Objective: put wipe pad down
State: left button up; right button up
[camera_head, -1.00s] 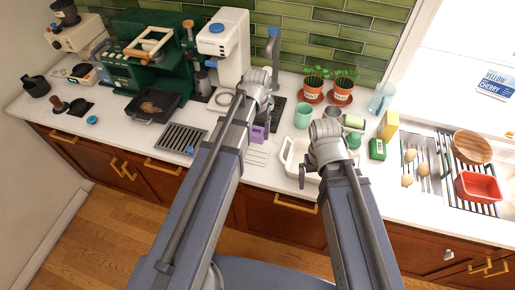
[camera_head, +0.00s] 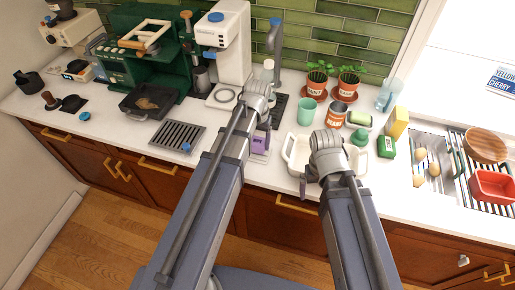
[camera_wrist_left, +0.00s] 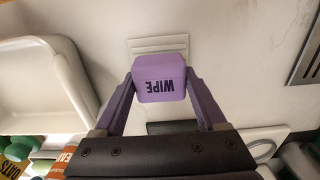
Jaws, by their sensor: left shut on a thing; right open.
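The wipe pad (camera_head: 259,144) is a small purple block. My left gripper (camera_wrist_left: 159,88) is shut on it, one finger on each side, and the word WIPE shows upside down in the left wrist view. A white ribbed mat (camera_wrist_left: 158,43) lies on the counter just beyond the pad in that view; the mat (camera_head: 259,158) also shows below the pad in the head view. I cannot tell whether the pad touches the counter. My right gripper (camera_head: 303,184) is open at the front of the white tub, its fingers mostly hidden by my wrist.
The white tub (camera_head: 290,151) stands right of the pad. A slatted drain grate (camera_head: 177,137) lies to the left. Behind are a mint cup (camera_head: 305,111), an orange tin (camera_head: 336,114) and two potted plants. A white coffee machine (camera_head: 222,50) stands at the back.

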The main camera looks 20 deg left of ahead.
aim_at(257, 141)
pick_arm(q)
jog(key=shift+f+b, duration=0.55)
jog(key=shift+f, duration=0.5)
pick_arm(e)
jog(key=shift+f, duration=1.05)
pick_arm(q)
jog(key=shift+f, duration=0.1)
pick_arm(e)
jog(key=shift+f, duration=0.1)
pick_arm(q)
jog(key=shift+f, duration=0.15)
pick_arm(e)
jog(key=shift+f, duration=0.15)
pick_arm(q)
jog(key=o, duration=1.3)
jog(key=shift+r, duration=0.2)
pick_arm(e)
jog(key=shift+r, duration=0.25)
pick_arm(q)
notch_tip(257, 141, up, 12)
jog(key=p, duration=1.2)
pick_arm(e)
notch_tip(257, 141, up, 12)
pick_arm(q)
notch_tip(257, 141, down, 12)
jog(key=b, duration=1.2)
pick_arm(e)
notch_tip(257, 141, down, 12)
jog(key=shift+f, duration=0.1)
